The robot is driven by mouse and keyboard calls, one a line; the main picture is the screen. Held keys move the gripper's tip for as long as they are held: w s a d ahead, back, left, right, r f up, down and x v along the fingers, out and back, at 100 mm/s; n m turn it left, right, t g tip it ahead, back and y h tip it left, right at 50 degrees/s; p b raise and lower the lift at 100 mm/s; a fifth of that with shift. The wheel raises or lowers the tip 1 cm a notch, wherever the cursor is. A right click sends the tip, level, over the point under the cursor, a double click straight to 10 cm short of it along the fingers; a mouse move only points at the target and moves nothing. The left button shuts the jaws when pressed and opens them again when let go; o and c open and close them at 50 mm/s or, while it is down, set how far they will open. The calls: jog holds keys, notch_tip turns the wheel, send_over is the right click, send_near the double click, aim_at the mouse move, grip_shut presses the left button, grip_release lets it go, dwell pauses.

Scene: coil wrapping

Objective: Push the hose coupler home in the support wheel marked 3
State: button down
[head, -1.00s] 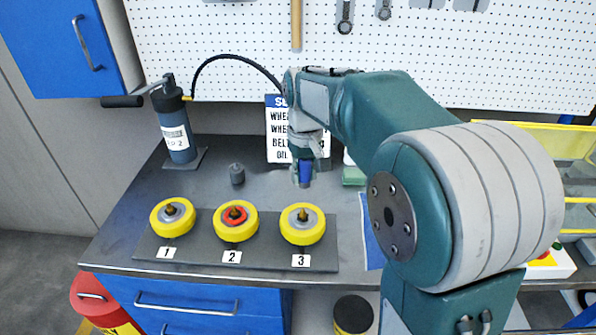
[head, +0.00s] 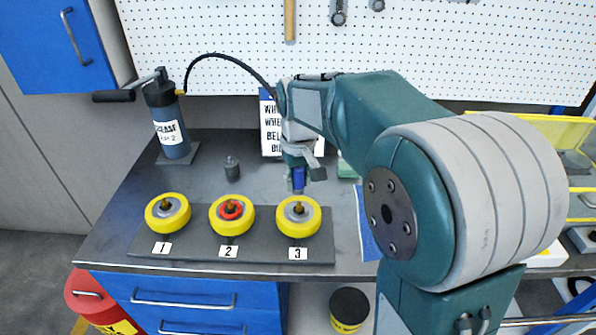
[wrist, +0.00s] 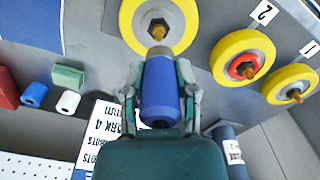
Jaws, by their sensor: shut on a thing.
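My gripper (head: 297,182) is shut on the blue hose coupler (head: 298,178), which points down just above and behind the wheel marked 3. In the wrist view the coupler (wrist: 159,92) sits between both fingers, its grey tip near the brass fitting of wheel 3 (wrist: 178,22). I cannot tell from these views whether the tip touches the fitting. Wheel 3 (head: 312,224) is yellow with a grey hub and lies flat on the dark plate above its label "3" (head: 297,253). The black hose (head: 222,56) runs from the grease pump (head: 169,125) to behind my arm.
Wheel 1 (head: 155,220) and wheel 2 (head: 217,222), with a red ring, lie to the left on the same plate (head: 265,245). A small grey cylinder (head: 232,170) stands behind them. A printed sign (head: 270,130) and green block (head: 346,168) are behind my gripper.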

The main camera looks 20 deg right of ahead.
jog(key=shift+f, duration=1.2)
jog(key=shift+s+f, duration=0.1)
jog(key=shift+f, duration=1.15)
dwell(0.7)
jog(key=shift+c, duration=1.5)
grip_release()
notch_tip(320, 180, up, 10)
jog(key=shift+r, duration=0.9)
